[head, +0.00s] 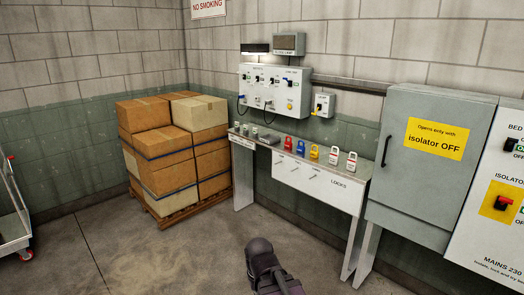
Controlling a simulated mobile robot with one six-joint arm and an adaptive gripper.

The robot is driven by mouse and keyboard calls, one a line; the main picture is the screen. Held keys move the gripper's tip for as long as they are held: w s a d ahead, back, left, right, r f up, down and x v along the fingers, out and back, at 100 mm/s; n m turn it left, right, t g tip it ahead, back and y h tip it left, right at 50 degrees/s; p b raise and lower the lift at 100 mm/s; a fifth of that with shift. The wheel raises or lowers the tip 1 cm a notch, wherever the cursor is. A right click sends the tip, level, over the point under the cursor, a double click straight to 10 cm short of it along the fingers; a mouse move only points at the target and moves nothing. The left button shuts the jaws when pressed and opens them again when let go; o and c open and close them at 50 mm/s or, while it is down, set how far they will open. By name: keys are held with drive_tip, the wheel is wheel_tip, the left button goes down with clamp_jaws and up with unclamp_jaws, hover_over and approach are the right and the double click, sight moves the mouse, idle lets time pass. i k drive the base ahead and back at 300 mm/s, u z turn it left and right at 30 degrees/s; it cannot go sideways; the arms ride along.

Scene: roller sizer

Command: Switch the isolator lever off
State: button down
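The isolator lever is a red handle (503,201) on a yellow plate (491,213), at the far right of the head view. It sits on a white panel (473,245) marked "ISOLATOR" and "MAINS 230", cut off by the picture's right edge. The lever's exact position is hard to read at this size. A dark part of my arm shows at the bottom middle, well left of the panel and apart from it. My gripper's fingers are not visible.
A closed grey cabinet (418,190) labelled "isolator OFF" stands left of the panel. A white bench (335,190) with several coloured padlocks runs along the wall. Stacked cartons (162,160) stand on a pallet in the corner. A trolley (12,225) is far left. The front-left floor is clear.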

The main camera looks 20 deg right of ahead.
sight(503, 201)
drive_tip(key=z, duration=0.45)
drive_tip(key=i, duration=0.5)
drive_tip(key=z, duration=0.75)
drive_tip(key=i, duration=0.8)
drive_tip(key=z, duration=0.4)
